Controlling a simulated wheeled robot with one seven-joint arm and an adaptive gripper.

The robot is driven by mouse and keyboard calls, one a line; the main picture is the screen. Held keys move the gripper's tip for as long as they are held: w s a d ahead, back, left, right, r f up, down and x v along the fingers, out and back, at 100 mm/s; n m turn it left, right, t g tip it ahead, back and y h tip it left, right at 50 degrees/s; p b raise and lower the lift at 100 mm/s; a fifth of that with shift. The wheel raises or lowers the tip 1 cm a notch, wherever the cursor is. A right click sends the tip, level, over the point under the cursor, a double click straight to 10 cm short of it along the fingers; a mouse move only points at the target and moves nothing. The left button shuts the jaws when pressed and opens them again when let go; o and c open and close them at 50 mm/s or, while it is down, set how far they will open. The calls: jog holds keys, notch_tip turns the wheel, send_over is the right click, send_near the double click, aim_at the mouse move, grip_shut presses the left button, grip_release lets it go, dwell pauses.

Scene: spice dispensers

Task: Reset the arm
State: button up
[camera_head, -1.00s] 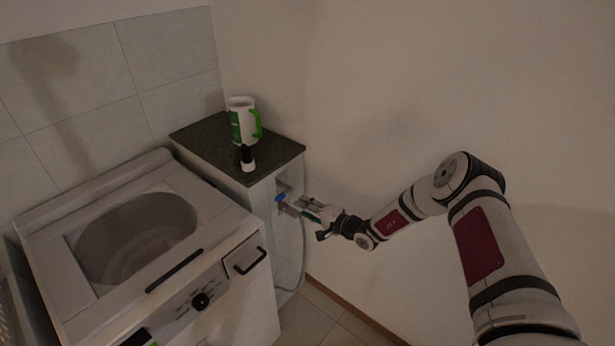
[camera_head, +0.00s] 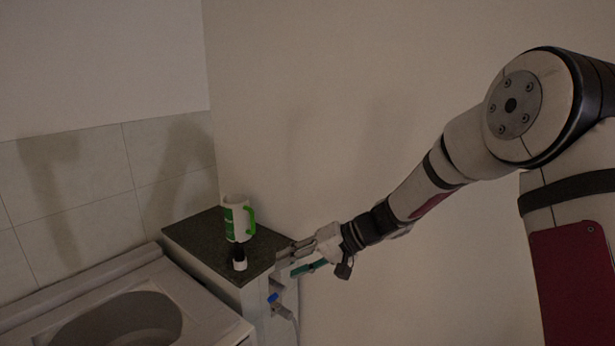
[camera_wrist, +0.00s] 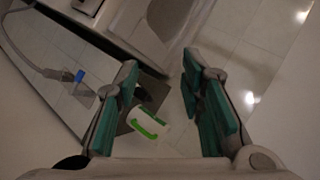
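My gripper (camera_head: 300,258) is beside the right edge of the dark countertop, at about its height. In the wrist view my gripper (camera_wrist: 160,105) shows two teal-padded fingers spread wide apart with nothing held between them. My arm reaches in from the right side of the head view.
A white and green mug (camera_head: 236,222) with a green handle and a small black-and-white bottle (camera_head: 240,260) stand on the dark countertop (camera_head: 195,240). A blue-handled tap (camera_head: 274,298) is below the counter. A washing machine (camera_head: 215,318) stands at the left. The wall (camera_head: 340,120) is behind my arm.

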jog(key=s+d+r+h, duration=0.3)
jog(key=s+d+r, duration=0.15)
jog(key=s, duration=0.25)
jog(key=s+d+r+h, duration=0.2)
jog(key=s+d+r, duration=0.2)
jog(key=s+r, duration=0.25)
jog(key=s+d+r+t+h, duration=0.1)
jog(key=s+d+t+h, duration=0.1)
jog(key=s+d, duration=0.4)
jog(key=s+d+r+m+t+h, duration=0.1)
jog(key=s+d+r+t+h, duration=0.1)
jog(key=s+d+h, duration=0.2)
jog(key=s+d, duration=0.3)
jog(key=s, duration=0.4)
jog(key=shift+s+d+r+m, duration=0.2)
jog(key=shift+r+m, duration=0.1)
